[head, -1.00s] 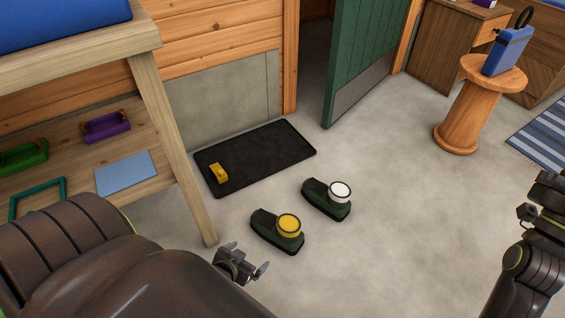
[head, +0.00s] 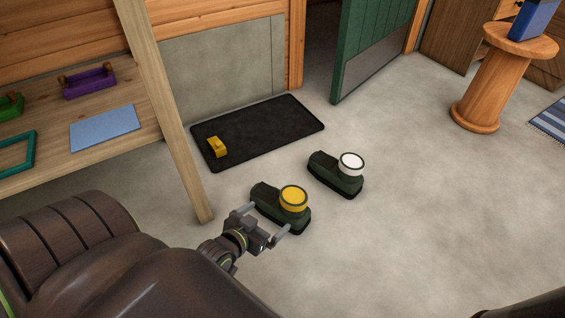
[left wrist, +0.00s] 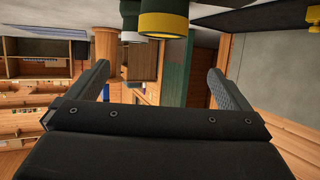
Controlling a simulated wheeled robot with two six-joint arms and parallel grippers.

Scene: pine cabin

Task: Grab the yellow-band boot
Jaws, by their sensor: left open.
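The yellow-band boot (head: 293,199) stands on the concrete floor, dark green with a yellow ring around its top. The white-band boot (head: 351,163) stands to its right and a little farther back. My left gripper (head: 265,219) is open and empty, just on the near left side of the yellow-band boot, its fingers pointing towards it. In the left wrist view the picture is inverted; the yellow-band boot (left wrist: 163,24) shows at the top, beyond the open fingers, with the white-band boot (left wrist: 131,36) behind it. My right gripper is not in view.
A black mat (head: 265,132) with a small yellow object (head: 217,147) lies behind the boots. A wooden bench leg (head: 172,130) stands left of my left gripper. A green door (head: 380,45) and a round wooden stand (head: 487,80) are farther back. Floor to the right is clear.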

